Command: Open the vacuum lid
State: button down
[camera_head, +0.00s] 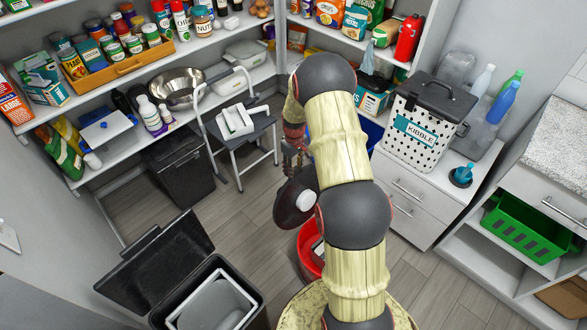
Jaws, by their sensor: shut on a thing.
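The vacuum's red drum (306,257) stands on the floor at the lower middle, mostly hidden behind my arm. Its inside shows in part, with something pale in it. A dark round lid (287,207) with a pale round part is tilted up above the drum's back edge. Whether it still touches the drum is hidden. My gripper (291,168) is at the lid's upper edge, left of my arm, and is shut on it. The fingertips are small and partly covered, so the exact contact does not show.
A grey step stool (262,124) stands behind. A black bin (172,268) with a raised lid is at the lower left. A white cabinet (411,187) bears a spotted kibble container (418,140). Loaded shelves line the back. Open floor (245,230) lies left of the drum.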

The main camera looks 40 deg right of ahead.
jog(key=s+p, duration=0.2)
jog(key=s, duration=0.5)
jog(key=shift+s+d+r+p, duration=0.3)
jog(key=shift+s+d, duration=0.05)
jog(key=shift+d, duration=0.05)
jog(key=c, duration=1.3)
grip_release()
jog(key=shift+o, duration=0.2)
notch_tip(320, 180, up, 12)
